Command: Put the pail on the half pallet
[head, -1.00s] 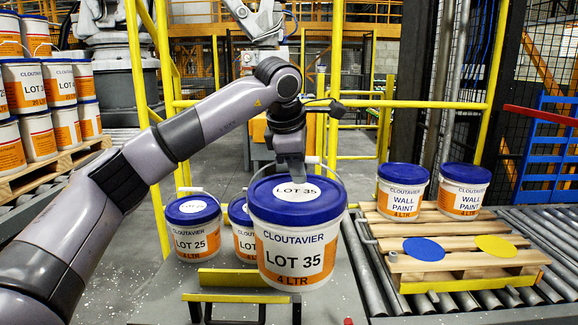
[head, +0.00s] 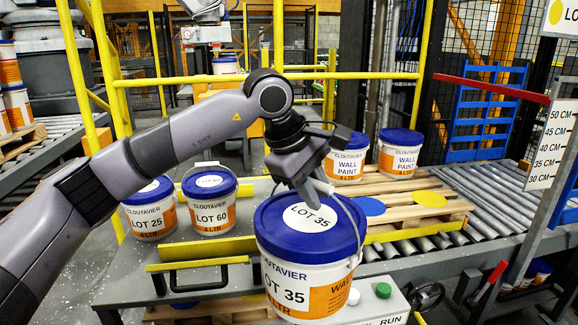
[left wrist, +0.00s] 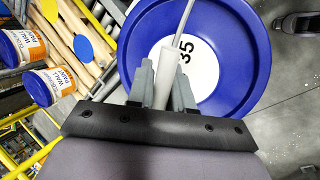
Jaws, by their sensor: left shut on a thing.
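The pail marked LOT 35 (head: 284,279), white with an orange band and blue lid, hangs from my left gripper (head: 322,192). The gripper is shut on its white bail handle; the left wrist view shows the fingers (left wrist: 163,85) around the grip above the blue lid (left wrist: 245,45). The half pallet (head: 398,224) lies on the rollers behind and to the right of the pail. It bears two WALL PAINT pails (head: 346,163) (head: 399,160) at its back, and a blue disc (head: 369,206) and a yellow disc (head: 430,199) at its front. My right gripper is out of view.
Pails LOT 25 (head: 150,218) and LOT 60 (head: 211,211) stand on the bench at left. A yellow-edged bracket (head: 197,264) is left of the held pail. A button box (head: 385,305) is below right. A height-scale post (head: 553,140) stands at right.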

